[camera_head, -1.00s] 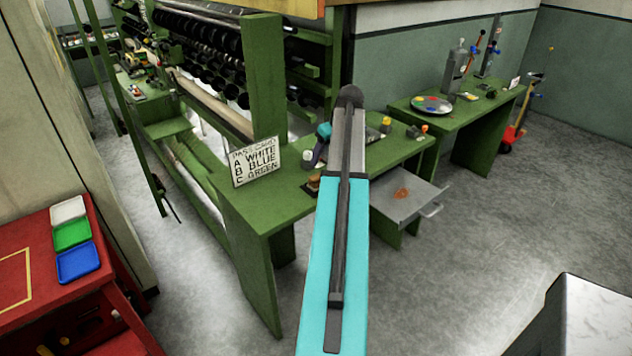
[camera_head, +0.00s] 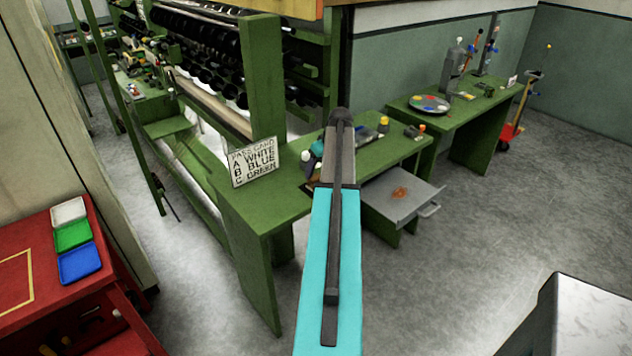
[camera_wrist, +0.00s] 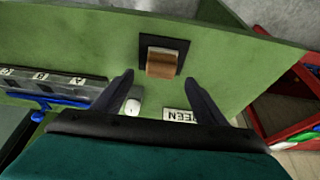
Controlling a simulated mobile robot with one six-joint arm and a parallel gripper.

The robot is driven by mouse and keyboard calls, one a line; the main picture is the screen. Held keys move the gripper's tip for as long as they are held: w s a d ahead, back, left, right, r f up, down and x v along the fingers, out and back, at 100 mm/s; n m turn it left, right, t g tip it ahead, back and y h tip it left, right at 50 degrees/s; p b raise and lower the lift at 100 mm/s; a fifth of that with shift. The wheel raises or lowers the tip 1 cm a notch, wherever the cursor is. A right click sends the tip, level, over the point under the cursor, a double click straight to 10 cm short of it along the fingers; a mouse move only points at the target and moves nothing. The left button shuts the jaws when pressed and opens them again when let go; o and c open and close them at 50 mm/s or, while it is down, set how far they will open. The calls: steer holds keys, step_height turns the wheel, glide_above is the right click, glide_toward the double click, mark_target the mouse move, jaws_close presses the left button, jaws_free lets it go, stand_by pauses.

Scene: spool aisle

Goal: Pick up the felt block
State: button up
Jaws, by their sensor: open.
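In the wrist view, a brown block (camera_wrist: 162,64), which looks like the felt block, rests on a black square (camera_wrist: 178,46) on the green bench (camera_wrist: 225,55). My gripper (camera_wrist: 159,77) is open and empty. Its two dark fingers point toward the block, one to each side and short of it in the picture; I cannot tell the height gap. In the head view my arm covers the gripper, and I cannot make out the block there.
A small white round thing (camera_wrist: 132,107) and a lettered card (camera_wrist: 181,116) lie near the fingers in the wrist view. A grey lettered rack (camera_wrist: 60,86) is at left. In the head view, an open drawer (camera_head: 378,205) sticks out from the bench.

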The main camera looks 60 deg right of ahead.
mark_target(315, 176)
steer(key=shift+w+f, duration=0.2)
steer(key=shift+f, duration=0.35)
steer(key=shift+w+f, duration=0.1)
steer(key=shift+p+x, duration=1.45)
steer(key=shift+x, duration=1)
steer(key=c, duration=1.1)
steer(key=shift+o, duration=0.2)
steer(key=shift+r+b, duration=0.9)
steer(key=shift+r, duration=0.3)
steer(key=s+a+r+b, duration=0.1)
steer(key=s+a+b, duration=0.1)
steer(key=s, duration=0.5)
steer(key=s+a+r+b, duration=0.1)
steer(key=s+a+b, duration=0.1)
steer(key=s, duration=0.6)
steer(key=shift+s+r+b, duration=0.25)
steer(key=shift+b, duration=0.35)
steer(key=shift+a, duration=0.15)
